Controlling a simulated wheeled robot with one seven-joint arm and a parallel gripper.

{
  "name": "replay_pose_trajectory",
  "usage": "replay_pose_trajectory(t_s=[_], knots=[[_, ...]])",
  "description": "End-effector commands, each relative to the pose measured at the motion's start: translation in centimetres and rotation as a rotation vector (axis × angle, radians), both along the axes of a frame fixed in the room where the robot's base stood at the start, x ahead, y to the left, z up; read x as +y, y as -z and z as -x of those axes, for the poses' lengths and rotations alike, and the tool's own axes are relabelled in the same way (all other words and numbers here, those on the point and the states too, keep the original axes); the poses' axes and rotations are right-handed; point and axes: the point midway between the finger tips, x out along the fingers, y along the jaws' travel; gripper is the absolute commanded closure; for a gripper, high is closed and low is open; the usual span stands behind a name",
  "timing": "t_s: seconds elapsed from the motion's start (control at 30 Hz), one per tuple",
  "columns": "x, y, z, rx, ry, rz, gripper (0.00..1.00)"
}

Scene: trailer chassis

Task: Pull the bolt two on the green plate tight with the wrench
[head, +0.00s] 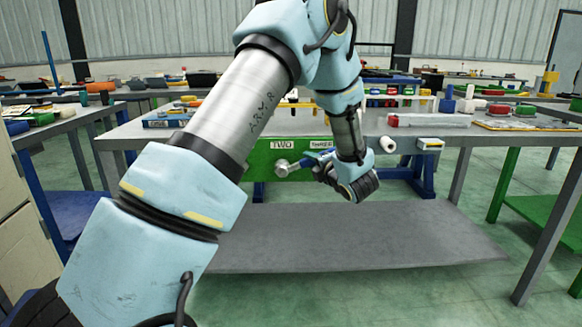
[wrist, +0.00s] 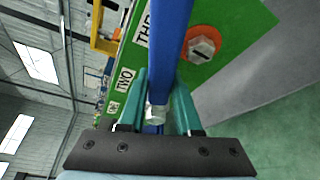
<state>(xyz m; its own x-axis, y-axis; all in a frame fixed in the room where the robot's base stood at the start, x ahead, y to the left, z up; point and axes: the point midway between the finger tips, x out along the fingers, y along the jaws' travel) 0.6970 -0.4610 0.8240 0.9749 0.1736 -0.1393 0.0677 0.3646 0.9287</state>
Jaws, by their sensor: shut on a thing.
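The green plate (head: 262,160) is on the front of the workbench, with labels TWO (head: 283,144) and THREE (head: 319,144). My gripper (head: 326,170) is shut on the blue handle of the wrench (wrist: 172,45), which runs between the teal fingers (wrist: 162,85). In the head view, the wrench's silver head is below the TWO label, at bolt two (head: 281,166). The exact fit is too small to tell. In the wrist view, a pale metal end shows between the fingers. A bolt in an orange ring (wrist: 202,45) sits beside the THREE label, apart from the fingers.
The workbench top (head: 375,125) holds a clear red-ended box (head: 428,120) and small parts. A white roll (head: 388,144) and a yellow-marked block (head: 430,144) are at its front edge, right of my gripper. A grey lower shelf (head: 350,240) lies below; the space above it is open.

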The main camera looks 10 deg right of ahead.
Motion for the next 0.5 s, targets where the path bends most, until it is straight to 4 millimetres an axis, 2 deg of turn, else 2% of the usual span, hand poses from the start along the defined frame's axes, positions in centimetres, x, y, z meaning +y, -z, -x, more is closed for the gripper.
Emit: replay_pose_trajectory(t_s=[0.5], knots=[[-0.41,1.18,0.06,-0.028,0.0,-0.135,1.0]])
